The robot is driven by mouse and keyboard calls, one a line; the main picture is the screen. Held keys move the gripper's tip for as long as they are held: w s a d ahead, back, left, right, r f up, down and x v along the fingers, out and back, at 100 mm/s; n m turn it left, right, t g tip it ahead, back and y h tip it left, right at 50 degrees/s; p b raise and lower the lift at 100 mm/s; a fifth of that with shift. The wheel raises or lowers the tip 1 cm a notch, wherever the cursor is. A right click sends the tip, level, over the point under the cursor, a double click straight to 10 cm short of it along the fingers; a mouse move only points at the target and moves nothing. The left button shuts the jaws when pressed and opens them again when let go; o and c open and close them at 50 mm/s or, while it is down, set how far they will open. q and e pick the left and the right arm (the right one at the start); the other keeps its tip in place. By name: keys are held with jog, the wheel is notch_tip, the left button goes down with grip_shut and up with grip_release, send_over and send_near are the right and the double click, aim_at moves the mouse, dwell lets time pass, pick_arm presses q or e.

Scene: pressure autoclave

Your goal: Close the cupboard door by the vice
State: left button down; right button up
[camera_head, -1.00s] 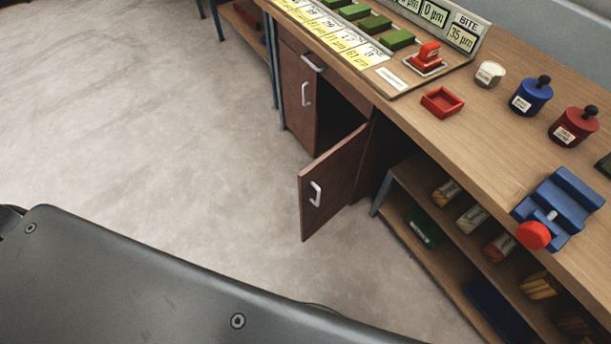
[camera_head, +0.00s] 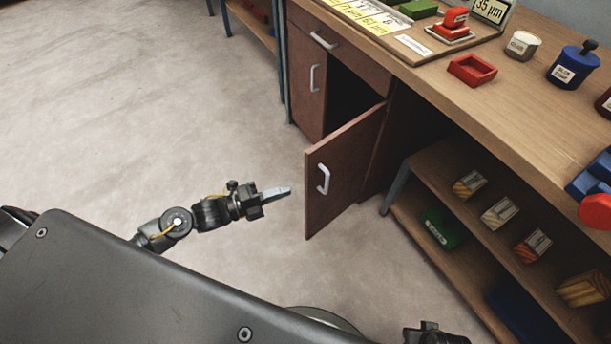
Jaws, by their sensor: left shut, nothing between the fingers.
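The brown cupboard door (camera_head: 345,172) under the bench stands open, swung out over the floor, with a white handle (camera_head: 323,179) on its visible face. A dark opening (camera_head: 352,98) shows behind it. The blue vice (camera_head: 597,172) with a red knob sits at the right edge of the bench, partly cut off. My left gripper (camera_head: 286,191) is shut and empty, pointing right, a little left of the door's free edge and apart from it. Part of my right arm (camera_head: 435,335) shows at the bottom edge; its fingers cannot be made out.
Another cupboard door (camera_head: 308,88) beside the opening is shut, below a drawer (camera_head: 336,43). Open shelves (camera_head: 405,215) with several blocks and a green box (camera_head: 441,229) stand right of the door. A red tray (camera_head: 472,69) lies on the bench. The floor at left is clear.

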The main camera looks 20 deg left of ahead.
aim_at(305, 172)
pick_arm(q)
jog(key=w+d, duration=0.1)
jog(key=w, duration=0.1)
jog(key=w+d, duration=0.2)
jog(key=w, duration=0.1)
jog(key=w+d, duration=0.1)
jog(key=w, duration=0.2)
jog(key=shift+w+d, duration=0.1)
jog(key=shift+d, duration=0.3)
jog(key=shift+w+a, duration=0.25)
jog(key=shift+a, duration=0.15)
jog(key=shift+a, duration=0.1)
